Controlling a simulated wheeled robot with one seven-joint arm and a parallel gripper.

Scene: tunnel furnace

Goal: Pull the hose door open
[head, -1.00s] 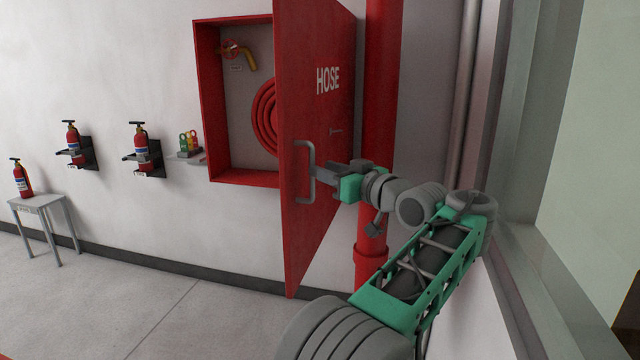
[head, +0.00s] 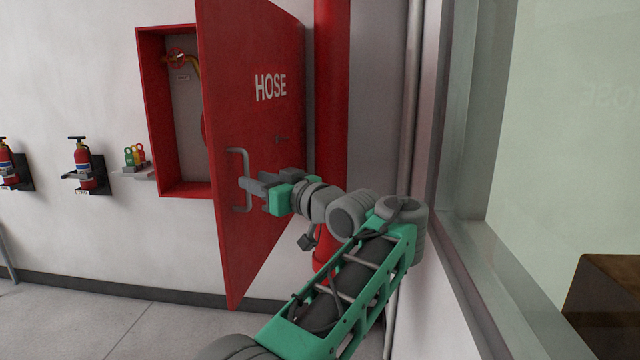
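The red hose door (head: 262,125), marked HOSE, stands swung out from its red cabinet (head: 156,120), hinged on its right side. Its grey D-shaped handle (head: 236,152) is near the free left edge. My gripper (head: 248,186) comes from the right, with its fingers at the middle of the handle bar. The fingers look closed around the bar, though their far sides are hidden. The door hides most of the hose reel (head: 204,130) inside.
A red pipe (head: 332,110) stands just right of the hinge. A window frame (head: 470,190) borders my arm on the right. Fire extinguishers (head: 84,165) hang on the left wall. Floor (head: 110,315) below and left of the door is clear.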

